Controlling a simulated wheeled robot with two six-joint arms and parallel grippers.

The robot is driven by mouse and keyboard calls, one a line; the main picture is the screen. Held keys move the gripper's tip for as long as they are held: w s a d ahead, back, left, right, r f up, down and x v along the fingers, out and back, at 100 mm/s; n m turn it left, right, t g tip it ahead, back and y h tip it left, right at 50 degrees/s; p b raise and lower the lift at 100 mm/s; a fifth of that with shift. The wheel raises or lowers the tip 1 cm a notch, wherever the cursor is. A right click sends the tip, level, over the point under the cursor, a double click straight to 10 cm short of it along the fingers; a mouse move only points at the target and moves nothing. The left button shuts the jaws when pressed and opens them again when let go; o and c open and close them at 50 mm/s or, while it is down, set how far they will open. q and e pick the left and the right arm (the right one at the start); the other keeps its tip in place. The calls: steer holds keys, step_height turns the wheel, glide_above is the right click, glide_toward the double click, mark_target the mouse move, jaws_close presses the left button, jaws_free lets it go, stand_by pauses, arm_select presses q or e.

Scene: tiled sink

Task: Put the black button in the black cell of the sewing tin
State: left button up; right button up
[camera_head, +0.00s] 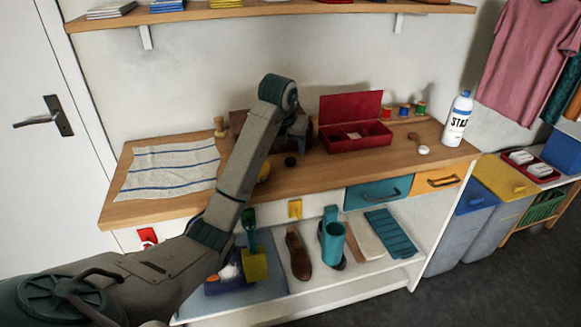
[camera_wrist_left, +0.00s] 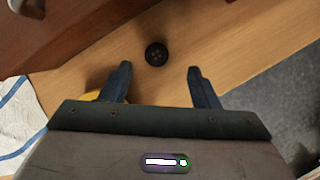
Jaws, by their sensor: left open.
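The black button (camera_head: 290,161) lies flat on the wooden counter, left of the red sewing tin (camera_head: 362,143). It also shows in the left wrist view (camera_wrist_left: 156,54), round with small holes, just beyond and between my fingertips. The tin stands open with its lid raised at the back; its cells are too small to tell which is black. My left gripper (camera_head: 297,130) is above the counter near the button, partly hidden by its own wrist. In the left wrist view its fingers (camera_wrist_left: 158,72) are apart with nothing between them. My right gripper is out of view.
A brown wooden box (camera_head: 238,118) stands behind my left arm. A yellow round thing (camera_head: 264,172) sits beside the arm. A striped cloth (camera_head: 172,168) covers the counter's left part. Thread spools (camera_head: 404,110), a small white thing (camera_head: 423,150) and a white bottle (camera_head: 458,119) stand right of the tin.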

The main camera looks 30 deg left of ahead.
mark_target(290, 159)
arm_select(q)
steer(key=shift+w+f, duration=0.1)
steer(key=shift+f, duration=0.15)
steer(key=shift+f+b, duration=0.2)
steer(key=shift+b, duration=0.2)
steer(key=shift+w+a+f+b, duration=0.2)
steer(key=shift+f+b, duration=0.35)
steer(key=shift+f, duration=0.1)
steer(key=shift+p+x, duration=0.4)
steer(key=shift+x, duration=0.75)
steer(key=shift+w+a+f, duration=0.15)
steer(key=shift+w+f, duration=0.05)
steer(key=shift+f, duration=0.35)
steer(key=c, duration=1.1)
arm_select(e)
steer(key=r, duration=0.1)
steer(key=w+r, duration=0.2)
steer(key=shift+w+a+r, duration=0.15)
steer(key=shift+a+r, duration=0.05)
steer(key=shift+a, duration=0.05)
arm_select(q)
steer(key=shift+a+r, duration=0.1)
steer(key=shift+r, duration=0.1)
steer(key=shift+c, duration=0.3)
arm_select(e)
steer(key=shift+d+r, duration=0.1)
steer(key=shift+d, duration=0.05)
